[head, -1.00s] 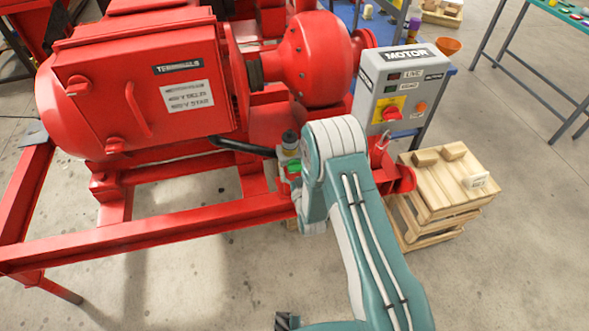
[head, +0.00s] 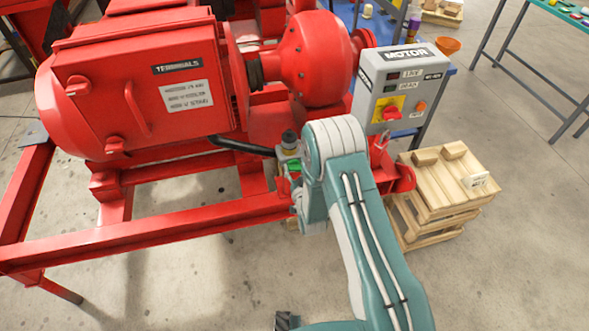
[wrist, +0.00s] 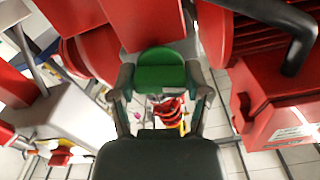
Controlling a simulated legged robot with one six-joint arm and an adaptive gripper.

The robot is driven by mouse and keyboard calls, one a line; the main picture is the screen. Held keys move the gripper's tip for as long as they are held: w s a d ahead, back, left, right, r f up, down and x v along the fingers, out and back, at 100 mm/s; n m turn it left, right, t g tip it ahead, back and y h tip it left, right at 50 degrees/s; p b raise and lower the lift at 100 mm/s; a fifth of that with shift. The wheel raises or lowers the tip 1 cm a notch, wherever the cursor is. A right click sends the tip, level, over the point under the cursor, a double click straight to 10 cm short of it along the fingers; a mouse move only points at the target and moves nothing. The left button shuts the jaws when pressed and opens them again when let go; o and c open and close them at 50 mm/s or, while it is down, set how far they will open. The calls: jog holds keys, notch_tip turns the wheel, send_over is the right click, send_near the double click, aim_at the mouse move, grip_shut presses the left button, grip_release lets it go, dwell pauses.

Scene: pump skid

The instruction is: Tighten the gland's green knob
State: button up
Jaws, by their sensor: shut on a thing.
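The gland's green knob (wrist: 162,72) is in the middle of the wrist view, between the two fingers of my gripper (wrist: 160,84). The fingers are closed against its left and right sides. In the head view a small part of the green knob (head: 295,165) shows beside my teal and white arm, below a dark-capped fitting. My arm hides most of the gripper there. The gland's body behind the knob is mostly hidden.
A red pump and motor (head: 315,62) stand on a red frame (head: 150,238). A grey MOTOR switch box (head: 398,88) stands right of my arm. A black hose (head: 240,147) runs to the fitting. A wooden crate (head: 445,190) stands at right. Bare floor lies in front.

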jog(key=m, duration=0.5)
jog(key=shift+w+r+m, duration=0.1)
jog(key=shift+m, duration=0.2)
jog(key=m, duration=0.5)
jog(key=shift+d, duration=0.1)
jog(key=m, duration=0.5)
jog(key=shift+m, duration=0.4)
jog(key=shift+d+f+m, duration=0.1)
jog(key=shift+f+m, duration=0.1)
jog(key=shift+m, duration=1)
jog(key=shift+f+m, duration=0.15)
jog(key=shift+m, duration=1.05)
jog(key=o, duration=1.2)
jog(key=shift+f, duration=0.1)
jog(key=shift+c, duration=0.2)
jog(key=shift+r, duration=0.2)
